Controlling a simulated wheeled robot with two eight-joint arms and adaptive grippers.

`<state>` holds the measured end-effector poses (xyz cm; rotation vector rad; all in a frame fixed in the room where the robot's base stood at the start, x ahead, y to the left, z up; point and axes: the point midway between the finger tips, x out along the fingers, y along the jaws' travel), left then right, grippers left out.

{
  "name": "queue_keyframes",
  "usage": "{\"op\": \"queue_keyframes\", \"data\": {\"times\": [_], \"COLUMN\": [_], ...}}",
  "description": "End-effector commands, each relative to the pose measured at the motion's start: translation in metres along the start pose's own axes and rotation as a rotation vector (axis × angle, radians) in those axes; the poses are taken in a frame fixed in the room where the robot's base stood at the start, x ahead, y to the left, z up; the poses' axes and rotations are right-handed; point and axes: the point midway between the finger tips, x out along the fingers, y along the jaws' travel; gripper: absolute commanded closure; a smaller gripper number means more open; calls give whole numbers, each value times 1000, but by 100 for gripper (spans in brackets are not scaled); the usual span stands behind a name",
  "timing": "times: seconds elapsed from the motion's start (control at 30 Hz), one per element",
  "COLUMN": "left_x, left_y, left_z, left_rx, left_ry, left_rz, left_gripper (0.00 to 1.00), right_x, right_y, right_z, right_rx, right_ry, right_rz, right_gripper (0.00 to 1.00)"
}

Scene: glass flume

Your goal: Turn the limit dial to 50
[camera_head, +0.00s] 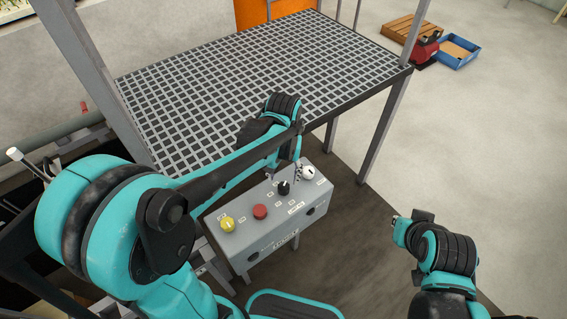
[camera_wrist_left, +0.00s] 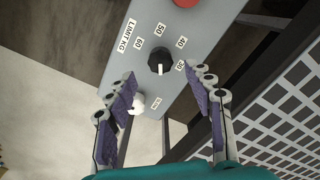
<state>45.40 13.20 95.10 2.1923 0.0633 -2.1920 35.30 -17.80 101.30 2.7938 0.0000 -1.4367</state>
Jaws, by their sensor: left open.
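The limit dial is a black knob (camera_wrist_left: 159,61) in the left wrist view, with printed numbers 30, 40, 50 and 60 around it and a LIMIT KG label beside it. A pale mark shows on the knob's lower side, away from the 50. In the head view the dial (camera_head: 284,187) is on the grey control box (camera_head: 262,243). My left gripper (camera_wrist_left: 163,92) is open, its fingers spread on either side below the dial in its wrist view and apart from it. In the head view it (camera_head: 297,170) hangs over the box's far end. My right gripper is not visible.
The box also carries a yellow button (camera_head: 227,225), a red button (camera_head: 260,212) and a white knob (camera_head: 308,173). The white knob (camera_wrist_left: 137,106) is near my left finger in the wrist view. A grating platform (camera_head: 230,75) stands behind. Open floor lies right.

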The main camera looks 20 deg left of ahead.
Motion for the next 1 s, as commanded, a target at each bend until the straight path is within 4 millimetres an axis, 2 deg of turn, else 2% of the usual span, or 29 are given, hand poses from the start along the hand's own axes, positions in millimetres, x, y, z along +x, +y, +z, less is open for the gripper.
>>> {"op": "queue_keyframes", "data": {"times": [0.1, 0.2, 0.4, 1.0], "left_x": [-26, -43, -62, -65], "left_y": [0, 0, 0, -1], "left_z": [0, 0, 0, 1], "left_rx": [0, 0, 0, 0], "left_ry": [0, 0, 0, 5], "left_rz": [0, 0, 0, 1], "left_gripper": [47, 47, 47, 47], "right_x": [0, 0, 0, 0], "right_y": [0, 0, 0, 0], "right_z": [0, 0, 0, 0], "right_rx": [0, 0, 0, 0], "right_ry": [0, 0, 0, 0], "right_rz": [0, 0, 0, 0], "right_gripper": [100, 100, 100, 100]}}
